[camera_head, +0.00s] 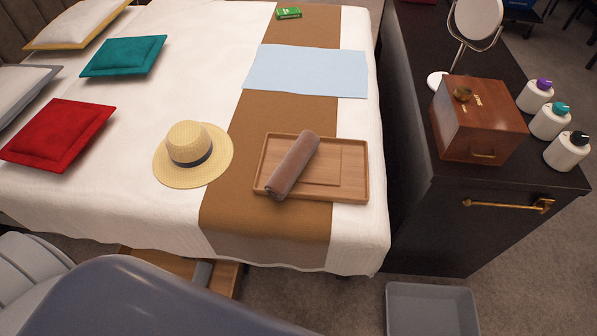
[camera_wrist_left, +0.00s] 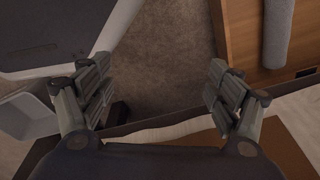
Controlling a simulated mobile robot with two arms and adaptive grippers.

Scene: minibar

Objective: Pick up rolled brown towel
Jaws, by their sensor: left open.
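The rolled brown towel (camera_head: 294,165) lies at a slant across the left part of a wooden tray (camera_head: 350,186) on the bed's brown runner. In the left wrist view my left gripper (camera_wrist_left: 157,95) is open and empty, its two fingers wide apart. That view shows the floor, a wooden surface (camera_wrist_left: 236,40) and a grey roll (camera_wrist_left: 279,35), not the brown towel. Neither gripper shows in the head view, so the towel is untouched there. My right gripper is not in view.
A straw hat (camera_head: 192,154) lies left of the tray, and a light blue cloth (camera_head: 305,70) behind it. The dark cabinet (camera_head: 485,225) at right bears a wooden box (camera_head: 478,120), mirror and bottles. A grey bin (camera_head: 432,308) stands on the floor.

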